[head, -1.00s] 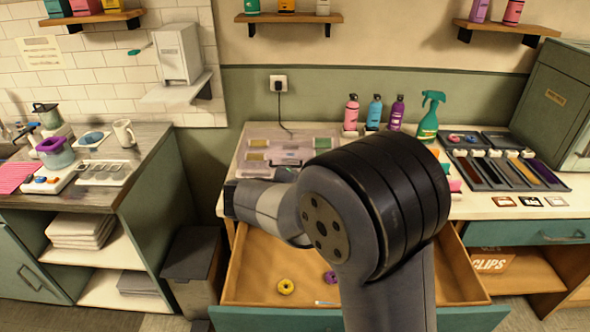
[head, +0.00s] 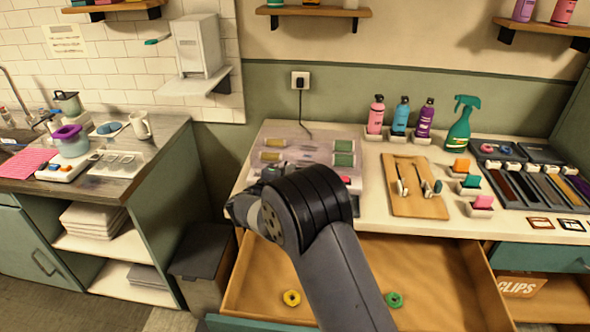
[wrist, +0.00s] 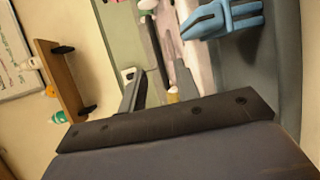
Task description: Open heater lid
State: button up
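The heater (head: 258,165) is a flat case on the counter, with yellow and green rollers showing through its clear lid (head: 305,135). The lid looks down and flat. My arm covers the heater's front middle in the head view, so the lid's front handle is hidden. A small yellow piece (wrist: 173,97) shows beside one finger. Contact with the lid cannot be told.
An open drawer (head: 430,265) with a yellow ring (head: 291,298) and a green ring (head: 394,299) lies below the heater. A wooden board (head: 415,205) with clips stands right of the heater, with bottles (head: 400,115) behind. A wall socket (head: 300,80) has a cord running down.

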jog(key=shift+x, duration=1.75)
grip_shut()
